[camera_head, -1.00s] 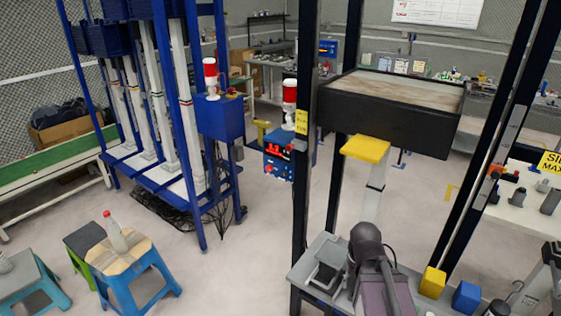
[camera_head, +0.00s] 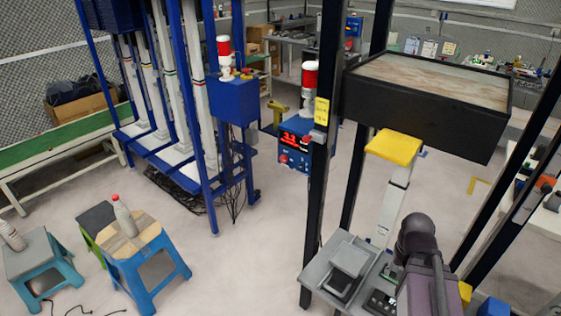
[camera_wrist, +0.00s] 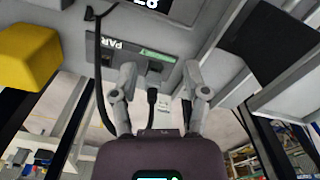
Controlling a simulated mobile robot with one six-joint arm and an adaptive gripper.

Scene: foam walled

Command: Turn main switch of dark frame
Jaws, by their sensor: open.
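The dark frame (camera_head: 320,180) stands right of centre in the head view, with black uprights. A blue control box (camera_head: 292,162) with a red lit display (camera_head: 294,140) is at its left upright, with small knobs on its face. I cannot tell which part is the main switch. My arm shows at the lower right of the head view; its gripper end is hidden there. In the wrist view my gripper (camera_wrist: 157,92) is open, with two grey fingers apart and nothing between them. A grey panel with printed letters (camera_wrist: 128,48) and dark cables lies beyond the fingers.
A black tray (camera_head: 420,115) is inside the frame above a yellow block (camera_head: 394,147). A grey bench (camera_head: 345,262) stands by my arm. A blue frame (camera_head: 235,105) stands left, stools (camera_head: 150,262) at lower left. The floor between is clear, apart from cables.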

